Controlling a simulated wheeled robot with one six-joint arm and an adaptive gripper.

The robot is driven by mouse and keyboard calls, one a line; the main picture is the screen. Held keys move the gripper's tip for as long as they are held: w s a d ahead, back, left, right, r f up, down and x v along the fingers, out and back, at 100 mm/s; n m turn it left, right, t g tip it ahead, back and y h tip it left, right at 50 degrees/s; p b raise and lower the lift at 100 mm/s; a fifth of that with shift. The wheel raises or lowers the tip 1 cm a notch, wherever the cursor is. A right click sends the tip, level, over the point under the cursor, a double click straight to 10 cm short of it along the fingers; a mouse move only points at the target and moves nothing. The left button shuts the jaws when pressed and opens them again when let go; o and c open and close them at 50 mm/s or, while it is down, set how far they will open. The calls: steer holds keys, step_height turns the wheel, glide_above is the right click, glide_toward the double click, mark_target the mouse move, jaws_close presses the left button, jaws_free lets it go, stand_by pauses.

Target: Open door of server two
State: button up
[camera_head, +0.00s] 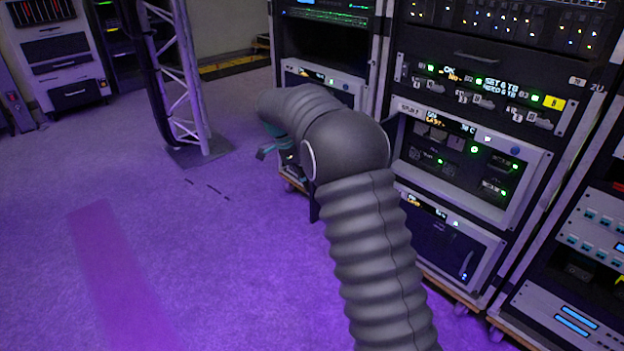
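A light-framed unit with a dark front panel and a small handle (447,243) sits low in the middle rack; the panel looks shut. Another light-framed unit (342,82) sits in the rack to its left, its lower part hidden behind my arm. I cannot read which one is server two. My gripper (272,146) shows only in part, as teal and dark pieces beyond the bend of my arm, near the lower front of the left rack. Its fingers are mostly hidden, so I cannot tell whether it is open or holds anything. No contact with a door is visible.
Above the dark panel is a unit with green lights (465,165). Another rack (585,250) stands at the right edge. A white truss column (185,80) stands on a dark base plate at the left. Purple floor (220,260) is clear left of my arm.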

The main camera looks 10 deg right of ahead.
steer(key=shift+d, duration=0.15)
steer(key=shift+w+r, duration=0.1)
steer(key=shift+r, duration=0.05)
steer(key=v, duration=1.1)
steer(key=shift+a+r, duration=0.3)
